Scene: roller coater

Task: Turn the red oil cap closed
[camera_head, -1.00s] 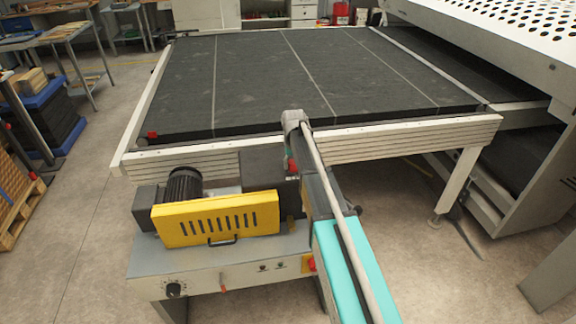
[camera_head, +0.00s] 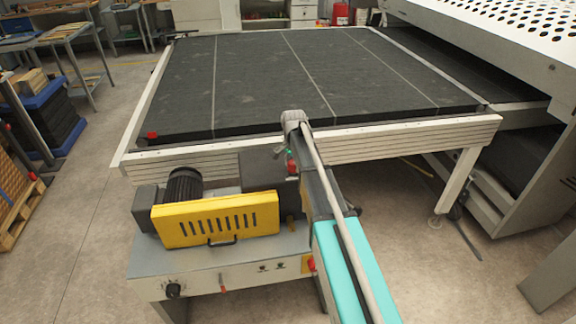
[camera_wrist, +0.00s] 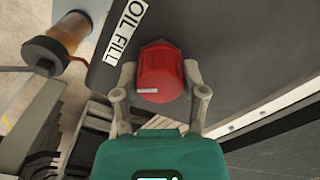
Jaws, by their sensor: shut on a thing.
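The red oil cap (camera_wrist: 161,73) sits on a dark grey housing (camera_wrist: 215,30) beside a white "OIL FILL" label (camera_wrist: 124,30) in the wrist view. It has a small pale mark near its lower left edge. My gripper (camera_wrist: 158,78) is shut on the cap, with one finger on each side of it. In the head view, a small red part (camera_head: 292,164) shows beside my gripper (camera_head: 285,152) at the machine's side. My arm hides much of that area, and the fingertips are hard to make out.
An amber cylinder with a grey fitting (camera_wrist: 70,32) is close to the left of my gripper. In the head view, a yellow motor guard (camera_head: 215,220) stands left of my arm. The belt table's pale frame rail (camera_head: 400,138) runs behind my gripper.

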